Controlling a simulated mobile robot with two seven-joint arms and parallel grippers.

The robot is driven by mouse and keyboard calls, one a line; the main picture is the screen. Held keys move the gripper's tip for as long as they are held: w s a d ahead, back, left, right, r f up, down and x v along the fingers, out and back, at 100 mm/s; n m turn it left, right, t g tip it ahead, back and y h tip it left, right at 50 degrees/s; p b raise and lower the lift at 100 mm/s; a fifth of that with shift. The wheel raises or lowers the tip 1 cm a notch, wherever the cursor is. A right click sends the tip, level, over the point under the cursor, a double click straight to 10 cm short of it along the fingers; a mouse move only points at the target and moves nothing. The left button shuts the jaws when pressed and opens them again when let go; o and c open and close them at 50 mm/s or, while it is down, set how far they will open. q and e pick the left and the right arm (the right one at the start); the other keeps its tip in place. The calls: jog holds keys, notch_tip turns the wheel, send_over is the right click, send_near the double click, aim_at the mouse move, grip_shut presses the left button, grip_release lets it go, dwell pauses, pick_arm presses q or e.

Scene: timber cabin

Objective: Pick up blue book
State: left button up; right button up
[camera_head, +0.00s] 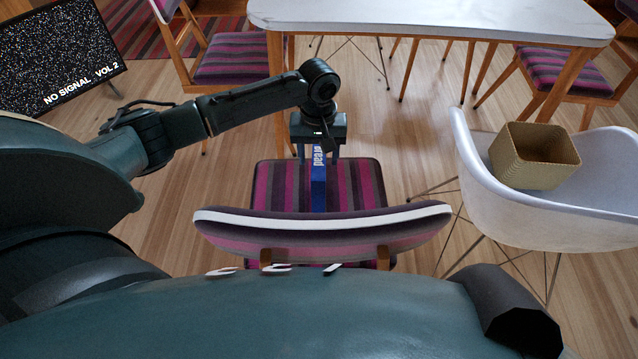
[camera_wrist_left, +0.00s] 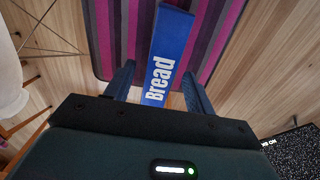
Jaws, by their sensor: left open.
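The blue book (camera_head: 318,185) lies on the striped purple seat of a chair (camera_head: 365,185) in front of me. In the left wrist view the blue book (camera_wrist_left: 168,58) shows its spine with the white word "Bread". My left gripper (camera_head: 318,155) is over the far edge of the seat, at the far end of the book. In the left wrist view the left gripper (camera_wrist_left: 158,88) is open, with one finger on each side of the book's near end. I cannot tell whether the fingers touch it. My right gripper is not in view.
The chair's backrest (camera_head: 320,235) stands between me and the seat. A white table (camera_head: 430,18) is behind the chair. A white shell chair (camera_head: 560,215) with a woven basket (camera_head: 535,155) stands at the right. A screen (camera_head: 60,50) is at the upper left.

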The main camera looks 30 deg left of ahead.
pick_arm(q)
notch_tip(320, 180, down, 4)
jog(key=shift+w+r+b, duration=0.1)
jog(key=shift+b, duration=0.3)
grip_shut()
dwell(0.3)
jog(key=shift+r, duration=0.1)
